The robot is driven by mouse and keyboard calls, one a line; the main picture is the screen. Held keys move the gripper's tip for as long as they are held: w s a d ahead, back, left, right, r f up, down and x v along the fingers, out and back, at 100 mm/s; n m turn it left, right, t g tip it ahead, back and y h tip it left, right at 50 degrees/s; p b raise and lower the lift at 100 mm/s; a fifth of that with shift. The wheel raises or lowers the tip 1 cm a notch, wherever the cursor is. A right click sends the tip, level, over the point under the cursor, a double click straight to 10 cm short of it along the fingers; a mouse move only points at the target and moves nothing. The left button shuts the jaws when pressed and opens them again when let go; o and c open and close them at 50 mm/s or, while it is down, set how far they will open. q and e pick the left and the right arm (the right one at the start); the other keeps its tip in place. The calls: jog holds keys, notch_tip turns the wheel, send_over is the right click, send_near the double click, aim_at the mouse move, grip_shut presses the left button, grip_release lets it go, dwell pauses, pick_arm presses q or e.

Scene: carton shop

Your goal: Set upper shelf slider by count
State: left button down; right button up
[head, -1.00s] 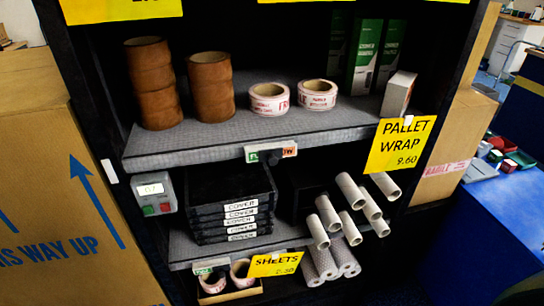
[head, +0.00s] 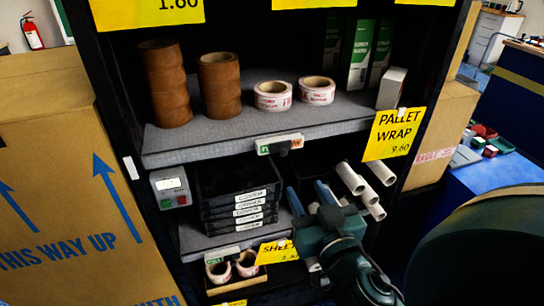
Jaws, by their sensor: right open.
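The upper shelf (head: 215,136) has a slider plate (head: 265,148) on its front edge, green at the left end and red at the right. Its dark knob (head: 283,149) sits near the middle. On this shelf stand two stacks of brown tape rolls (head: 168,85), (head: 219,88), two white rolls with red print (head: 272,97), (head: 317,92), green cartons (head: 358,58) and a small white box (head: 391,88). My right gripper (head: 309,196) is open, its two bluish fingers pointing up below the slider, apart from it, in front of the lower shelf. My left gripper is out of view.
The lower shelf (head: 200,241) holds a stack of black trays (head: 240,208), white tubes (head: 350,178) partly behind my gripper, and another slider plate (head: 222,254). A grey counter box (head: 170,187) hangs at the left. Yellow price cards (head: 392,133) jut out in front.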

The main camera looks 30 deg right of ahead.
jog(key=b, duration=0.6)
send_near(284, 153)
jog(key=w, duration=0.3)
jog(key=p+x, duration=0.1)
jog(key=x, duration=0.3)
jog(key=shift+w+d+r+p, duration=0.1)
jog(key=shift+w+d+p, duration=0.1)
jog(key=shift+d+p, duration=0.2)
jog(key=shift+w+d, duration=0.2)
jog(key=shift+w, duration=0.5)
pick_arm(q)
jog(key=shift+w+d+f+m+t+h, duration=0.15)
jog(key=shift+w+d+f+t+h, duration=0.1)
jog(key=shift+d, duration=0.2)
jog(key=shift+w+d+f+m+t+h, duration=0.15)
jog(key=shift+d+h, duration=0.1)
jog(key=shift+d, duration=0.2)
pick_arm(e)
jog(key=shift+c, duration=0.2)
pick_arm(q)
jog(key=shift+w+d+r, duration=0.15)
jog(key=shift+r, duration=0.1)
pick_arm(e)
grip_shut()
